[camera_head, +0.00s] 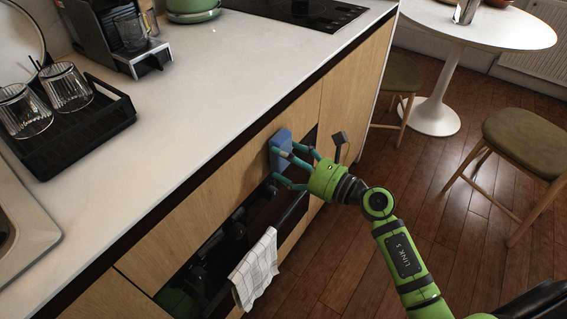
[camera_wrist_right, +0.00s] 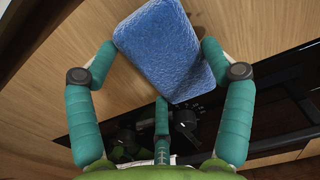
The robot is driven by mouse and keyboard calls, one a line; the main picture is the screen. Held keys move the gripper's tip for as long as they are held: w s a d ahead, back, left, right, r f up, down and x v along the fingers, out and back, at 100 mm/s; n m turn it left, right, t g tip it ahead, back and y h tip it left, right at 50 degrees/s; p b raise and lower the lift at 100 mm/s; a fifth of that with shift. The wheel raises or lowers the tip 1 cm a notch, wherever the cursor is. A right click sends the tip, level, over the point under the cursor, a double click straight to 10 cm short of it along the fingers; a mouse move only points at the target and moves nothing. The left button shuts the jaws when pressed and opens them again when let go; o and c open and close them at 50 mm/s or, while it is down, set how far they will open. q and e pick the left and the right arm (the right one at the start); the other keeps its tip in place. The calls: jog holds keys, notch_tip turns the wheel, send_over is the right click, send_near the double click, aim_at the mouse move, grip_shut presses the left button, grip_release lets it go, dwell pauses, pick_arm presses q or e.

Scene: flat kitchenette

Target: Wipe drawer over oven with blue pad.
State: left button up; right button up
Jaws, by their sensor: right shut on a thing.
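The blue pad (camera_head: 280,149) is upright against the wooden drawer front (camera_head: 211,204) above the oven, or very close to it. My right gripper (camera_head: 288,165) is shut on the pad. In the right wrist view the pad (camera_wrist_right: 167,48) sits between the teal fingers of the gripper (camera_wrist_right: 161,62), with the wood drawer front (camera_wrist_right: 65,80) behind it. The black oven (camera_head: 240,232) with its knobs lies below the drawer. My left gripper is not in view.
A checked towel (camera_head: 255,268) hangs on the oven handle. The white countertop (camera_head: 190,108) holds a black tray (camera_head: 75,125) with glasses, a coffee machine (camera_head: 120,35) and a cooktop (camera_head: 300,10). A stool (camera_head: 525,142) and a round white table (camera_head: 490,25) stand at right.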

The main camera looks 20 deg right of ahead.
aim_at(291, 149)
jog(key=shift+w+d+f+b, duration=0.2)
jog(key=shift+w+d+b, duration=0.35)
jog(key=shift+w+d, duration=0.35)
jog(key=shift+w+d+r, duration=0.15)
jog(key=shift+w+d, duration=0.2)
jog(key=shift+d, duration=0.05)
jog(key=shift+s+a, duration=0.1)
jog(key=shift+a, duration=0.05)
jog(key=shift+s+a, duration=0.35)
jog(key=shift+a, duration=0.15)
jog(key=shift+s+a+r+p, duration=0.1)
jog(key=shift+s+a+p, duration=0.6)
jog(key=shift+a, duration=0.2)
jog(key=shift+s+a+p, duration=0.55)
jog(key=shift+s+a, duration=0.2)
jog(key=shift+a, duration=0.15)
jog(key=shift+s+a+p, duration=0.4)
jog(key=shift+s+a, duration=0.3)
jog(key=shift+a, duration=0.1)
